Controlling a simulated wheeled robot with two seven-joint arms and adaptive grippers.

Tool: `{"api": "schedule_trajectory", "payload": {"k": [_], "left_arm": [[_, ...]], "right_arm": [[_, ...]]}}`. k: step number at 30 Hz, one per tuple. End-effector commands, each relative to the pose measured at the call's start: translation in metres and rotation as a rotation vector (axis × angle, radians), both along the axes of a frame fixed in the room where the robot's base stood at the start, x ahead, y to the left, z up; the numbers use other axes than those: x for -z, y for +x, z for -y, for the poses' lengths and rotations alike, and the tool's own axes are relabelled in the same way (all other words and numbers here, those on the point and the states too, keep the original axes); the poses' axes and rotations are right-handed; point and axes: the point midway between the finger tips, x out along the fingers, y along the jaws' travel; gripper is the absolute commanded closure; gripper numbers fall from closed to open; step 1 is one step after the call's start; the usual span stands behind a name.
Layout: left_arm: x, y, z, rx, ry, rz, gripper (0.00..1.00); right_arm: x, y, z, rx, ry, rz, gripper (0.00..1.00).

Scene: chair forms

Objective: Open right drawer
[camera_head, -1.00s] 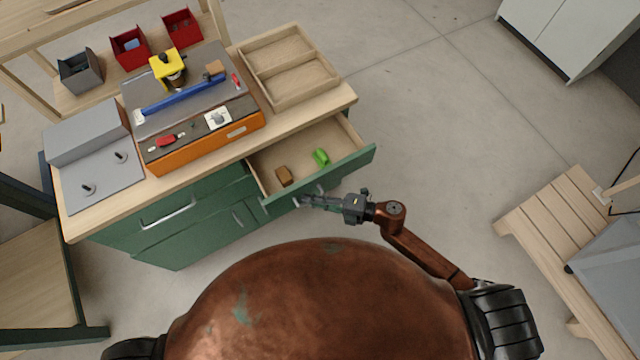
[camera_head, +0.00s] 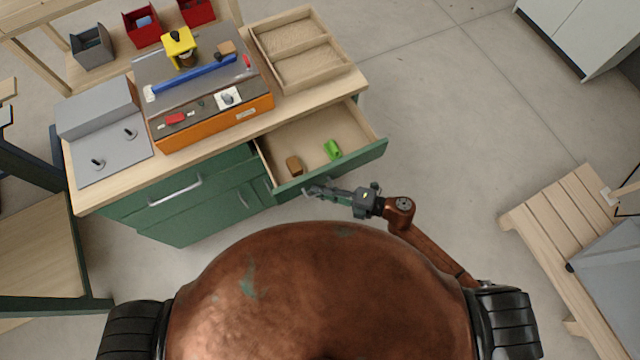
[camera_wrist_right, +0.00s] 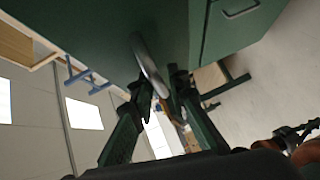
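The green cabinet's right drawer (camera_head: 340,168) is pulled well out, its inside showing. A brown block (camera_head: 294,165) and a green piece (camera_head: 332,150) lie in it. My right gripper (camera_head: 310,190) is at the front of this drawer. In the right wrist view the curved metal drawer handle (camera_wrist_right: 149,66) runs between the two fingertips (camera_wrist_right: 162,84), which look closed around it; exact contact is hard to see. My left gripper is out of view.
The wooden worktop (camera_head: 190,155) carries an orange-sided unit (camera_head: 215,125), a grey fixture (camera_head: 105,150) and a divided wooden tray (camera_head: 305,50). A slatted wooden bench (camera_head: 555,215) stands at right. The floor between is clear.

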Motion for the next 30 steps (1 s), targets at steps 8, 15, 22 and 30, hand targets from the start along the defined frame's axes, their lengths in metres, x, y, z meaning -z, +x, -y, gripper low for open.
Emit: {"api": "schedule_trajectory", "payload": {"k": [8,15,22,30], "left_arm": [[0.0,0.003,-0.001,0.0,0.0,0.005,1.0],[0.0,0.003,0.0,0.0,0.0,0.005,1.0],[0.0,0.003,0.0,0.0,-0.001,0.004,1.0],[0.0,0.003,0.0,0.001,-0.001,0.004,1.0]], "right_arm": [[-0.002,-0.006,0.016,0.0,-0.001,-0.001,0.85],[-0.009,-0.023,0.062,0.001,-0.003,-0.002,0.85],[-0.015,-0.035,0.098,0.001,-0.002,-0.002,0.85],[-0.018,-0.04,0.113,0.001,0.0,-0.001,0.85]]}}
